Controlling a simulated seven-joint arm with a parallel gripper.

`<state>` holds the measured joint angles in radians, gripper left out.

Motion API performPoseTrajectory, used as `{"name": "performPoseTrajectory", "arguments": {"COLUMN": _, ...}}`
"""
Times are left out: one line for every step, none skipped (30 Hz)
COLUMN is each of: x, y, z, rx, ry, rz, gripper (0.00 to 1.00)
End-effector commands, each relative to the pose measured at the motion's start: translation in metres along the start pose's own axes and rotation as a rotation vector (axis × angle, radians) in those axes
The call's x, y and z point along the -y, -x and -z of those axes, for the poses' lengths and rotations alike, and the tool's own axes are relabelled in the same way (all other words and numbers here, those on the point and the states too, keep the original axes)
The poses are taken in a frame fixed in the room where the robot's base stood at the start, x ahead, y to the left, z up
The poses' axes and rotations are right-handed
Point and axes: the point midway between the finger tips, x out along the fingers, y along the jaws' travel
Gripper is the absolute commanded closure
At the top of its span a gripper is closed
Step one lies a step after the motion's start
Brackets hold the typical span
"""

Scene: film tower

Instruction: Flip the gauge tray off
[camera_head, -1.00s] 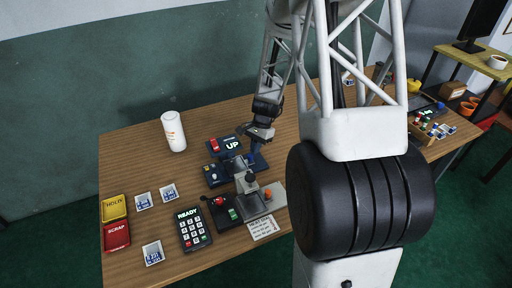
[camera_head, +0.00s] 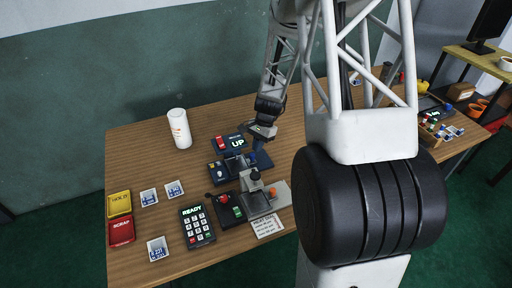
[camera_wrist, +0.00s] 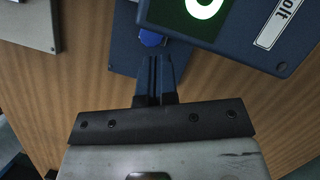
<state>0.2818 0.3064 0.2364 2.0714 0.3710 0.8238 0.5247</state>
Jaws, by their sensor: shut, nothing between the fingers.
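A dark blue tray-like base (camera_head: 219,175) sits mid-table, with small coloured parts at its left end. I cannot tell for sure which one is the gauge tray. My gripper (camera_wrist: 157,62) is shut and empty, pointing down over the right end of the blue base. In the wrist view its fingertips are close to a blue round knob (camera_wrist: 151,38), beside the display box (camera_wrist: 262,25). Whether they touch the knob is unclear.
In front are a grey fixture (camera_head: 252,183), a keypad reading READY (camera_head: 197,227), and a box with a red knob (camera_head: 224,200). A white cylinder (camera_head: 180,129) stands behind left. Yellow (camera_head: 119,204) and red (camera_head: 121,232) trays are at left.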

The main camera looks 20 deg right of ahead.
Motion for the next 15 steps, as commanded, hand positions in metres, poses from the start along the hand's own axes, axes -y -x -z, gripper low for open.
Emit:
{"name": "performPoseTrajectory", "arguments": {"x": -0.001, "y": 0.002, "z": 0.005, "rx": 0.000, "ry": -0.002, "rz": 0.000, "gripper": 1.00}}
{"name": "performPoseTrajectory", "arguments": {"x": -0.001, "y": 0.003, "z": 0.008, "rx": 0.001, "ry": -0.002, "rz": 0.000, "gripper": 1.00}}
{"name": "performPoseTrajectory", "arguments": {"x": 0.000, "y": 0.005, "z": 0.013, "rx": 0.000, "ry": -0.002, "rz": 0.001, "gripper": 1.00}}
{"name": "performPoseTrajectory", "arguments": {"x": 0.000, "y": 0.006, "z": 0.016, "rx": 0.000, "ry": -0.002, "rz": 0.001, "gripper": 1.00}}
{"name": "performPoseTrajectory", "arguments": {"x": 0.000, "y": 0.008, "z": 0.020, "rx": -0.001, "ry": -0.002, "rz": 0.001, "gripper": 1.00}}
{"name": "performPoseTrajectory", "arguments": {"x": 0.000, "y": 0.010, "z": 0.026, "rx": -0.001, "ry": -0.002, "rz": 0.001, "gripper": 1.00}}
{"name": "performPoseTrajectory", "arguments": {"x": 0.000, "y": 0.013, "z": 0.029, "rx": -0.001, "ry": -0.002, "rz": 0.001, "gripper": 1.00}}
{"name": "performPoseTrajectory", "arguments": {"x": 0.000, "y": 0.020, "z": 0.027, "rx": -0.003, "ry": 0.000, "rz": 0.002, "gripper": 1.00}}
{"name": "performPoseTrajectory", "arguments": {"x": 0.000, "y": 0.027, "z": 0.027, "rx": -0.003, "ry": 0.001, "rz": 0.003, "gripper": 1.00}}
{"name": "performPoseTrajectory", "arguments": {"x": 0.000, "y": 0.033, "z": 0.027, "rx": -0.004, "ry": 0.001, "rz": 0.003, "gripper": 1.00}}
{"name": "performPoseTrajectory", "arguments": {"x": 0.000, "y": 0.038, "z": 0.027, "rx": -0.004, "ry": 0.001, "rz": 0.003, "gripper": 1.00}}
{"name": "performPoseTrajectory", "arguments": {"x": 0.000, "y": 0.045, "z": 0.026, "rx": -0.002, "ry": 0.000, "rz": 0.003, "gripper": 1.00}}
{"name": "performPoseTrajectory", "arguments": {"x": 0.000, "y": 0.050, "z": 0.026, "rx": -0.003, "ry": 0.000, "rz": 0.003, "gripper": 1.00}}
{"name": "performPoseTrajectory", "arguments": {"x": 0.000, "y": 0.055, "z": 0.026, "rx": -0.002, "ry": 0.000, "rz": 0.003, "gripper": 1.00}}
{"name": "performPoseTrajectory", "arguments": {"x": 0.000, "y": 0.062, "z": 0.026, "rx": -0.002, "ry": 0.000, "rz": 0.002, "gripper": 1.00}}
